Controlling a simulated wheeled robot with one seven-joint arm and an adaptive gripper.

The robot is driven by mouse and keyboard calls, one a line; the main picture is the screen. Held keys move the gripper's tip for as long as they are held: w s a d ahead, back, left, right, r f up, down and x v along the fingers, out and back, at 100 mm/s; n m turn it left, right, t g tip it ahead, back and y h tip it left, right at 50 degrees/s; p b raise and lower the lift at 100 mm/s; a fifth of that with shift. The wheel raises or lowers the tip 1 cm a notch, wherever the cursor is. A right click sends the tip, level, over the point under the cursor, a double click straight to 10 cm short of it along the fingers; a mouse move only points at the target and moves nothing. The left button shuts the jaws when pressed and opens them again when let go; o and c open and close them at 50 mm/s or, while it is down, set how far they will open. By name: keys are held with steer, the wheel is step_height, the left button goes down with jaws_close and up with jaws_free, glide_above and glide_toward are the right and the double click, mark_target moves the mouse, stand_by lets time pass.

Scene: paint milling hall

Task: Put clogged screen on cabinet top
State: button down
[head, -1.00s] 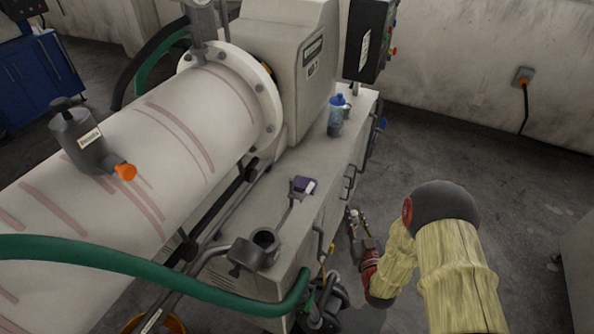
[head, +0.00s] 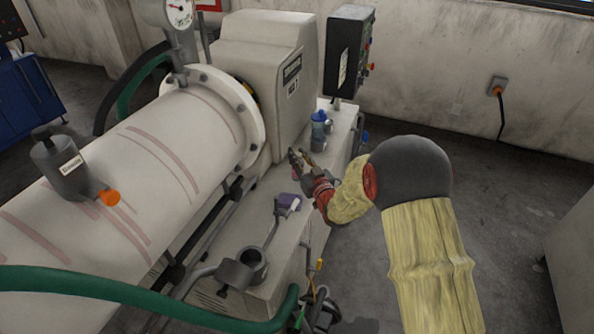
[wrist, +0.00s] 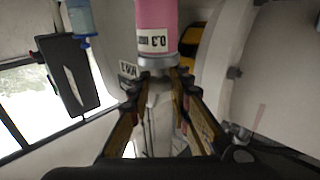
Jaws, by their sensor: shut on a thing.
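My gripper (head: 300,160) is shut on a pink cylinder (wrist: 156,25) with a white label, which I take to be the clogged screen. In the wrist view, the fingers (wrist: 158,80) close on the grey collar at its lower end. The cylinder's far end is cut off by the picture's edge. In the head view, my gripper is over the back part of the pale cabinet top (head: 262,207), close to the machine housing. The cylinder is mostly hidden there, and I cannot tell whether it touches the top.
A blue bottle (head: 319,128) stands behind my gripper, below the dark control box (head: 346,55). A grey ring-shaped fitting (head: 252,262) and a green hose (head: 130,292) are near the front.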

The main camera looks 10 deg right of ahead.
steer(key=w+d+f+b, duration=0.2)
steer(key=w+f+b, duration=0.2)
steer(key=w+f, duration=0.5)
steer(key=shift+w+f+b, duration=0.3)
steer(key=shift+f, duration=0.7)
steer(key=shift+f, duration=0.15)
steer(key=c, duration=1.7)
jaws_free()
steer(key=shift+o, duration=0.2)
